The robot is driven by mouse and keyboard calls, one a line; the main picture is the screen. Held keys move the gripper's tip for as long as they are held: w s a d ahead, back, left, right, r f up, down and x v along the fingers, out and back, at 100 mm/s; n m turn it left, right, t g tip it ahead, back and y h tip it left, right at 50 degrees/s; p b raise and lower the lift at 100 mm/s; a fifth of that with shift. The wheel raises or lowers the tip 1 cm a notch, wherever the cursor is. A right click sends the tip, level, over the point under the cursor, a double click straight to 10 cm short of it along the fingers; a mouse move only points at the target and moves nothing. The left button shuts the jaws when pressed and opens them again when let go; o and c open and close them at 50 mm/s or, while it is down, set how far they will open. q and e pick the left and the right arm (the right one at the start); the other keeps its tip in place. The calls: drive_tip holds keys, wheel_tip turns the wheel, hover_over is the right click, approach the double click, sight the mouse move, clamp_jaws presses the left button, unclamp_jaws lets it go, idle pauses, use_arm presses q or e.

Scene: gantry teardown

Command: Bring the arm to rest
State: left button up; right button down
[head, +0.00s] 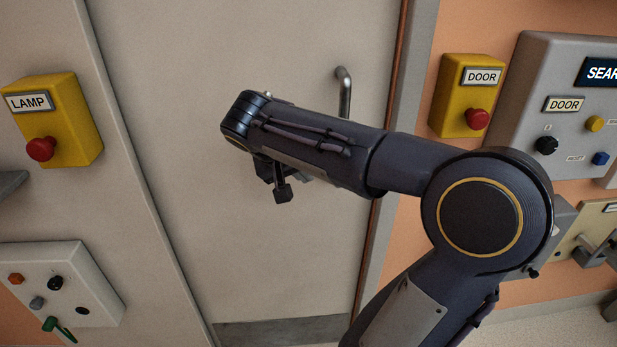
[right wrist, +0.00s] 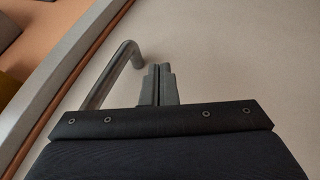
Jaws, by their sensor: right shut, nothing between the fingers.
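My right arm comes in from the lower right in the head view and bends at a large round elbow joint. Its forearm reaches left across a closed beige door (head: 240,60). My right gripper (head: 283,193) hangs below the forearm's end, in front of the door. In the right wrist view the gripper's two fingers (right wrist: 158,84) are together with nothing between them. The door handle (head: 345,92) is a bent grey bar, partly hidden behind the forearm. In the right wrist view the handle (right wrist: 118,68) is left of the fingers and looks apart from them. My left gripper is not in view.
A yellow LAMP box (head: 72,118) with a red button is on the left wall, above a grey control box (head: 85,270). A yellow DOOR box (head: 462,95) and a grey panel (head: 525,95) with knobs are on the orange wall at right. Bare floor shows at lower right.

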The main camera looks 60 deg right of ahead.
drive_tip(key=p+v, duration=0.1)
drive_tip(key=v, duration=0.6)
drive_tip(key=shift+r, duration=0.2)
drive_tip(key=s+a+f+n+t+y+p, duration=0.1)
drive_tip(key=s+a+n+t+y+p, duration=0.1)
drive_tip(key=a, duration=0.5)
drive_tip(key=s+a+f+n+t+y+p, duration=0.1)
drive_tip(key=s+a+f+n+y+p, duration=0.1)
drive_tip(key=a+y+p, duration=0.3)
drive_tip(key=s+a+f+n+t+y+p, duration=0.2)
drive_tip(key=s+a+n+y+p, duration=0.1)
drive_tip(key=a, duration=0.6)
drive_tip(key=shift+s+a+f+t+y+p, duration=0.3)
drive_tip(key=shift+s+a+y+p, duration=0.1)
drive_tip(key=shift+y, duration=0.2)
